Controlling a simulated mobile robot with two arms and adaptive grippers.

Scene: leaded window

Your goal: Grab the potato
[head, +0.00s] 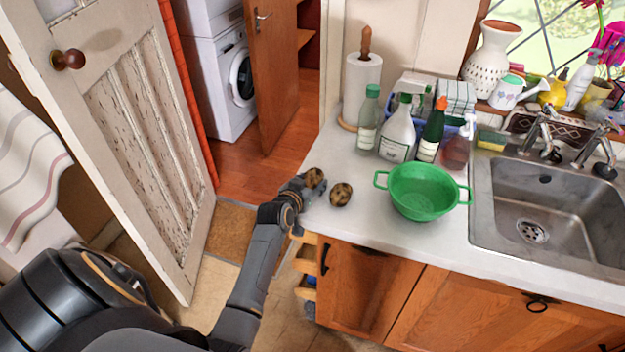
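Two brown, dark-speckled potatoes are at the left end of the pale worktop in the head view. One potato (314,178) is at the fingers of my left gripper (306,187), at the worktop's left edge. The other potato (340,194) lies on the worktop just to the right, apart from the gripper. The fingers are small and partly hidden, so I cannot tell whether they are closed on the nearer potato or only around or beside it. My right gripper is not in view.
A green colander (422,191) stands right of the potatoes, with the sink (545,214) beyond it. Several bottles, including a white spray bottle (397,134), and a paper towel roll (362,84) stand behind. An open door (140,130) is on the left.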

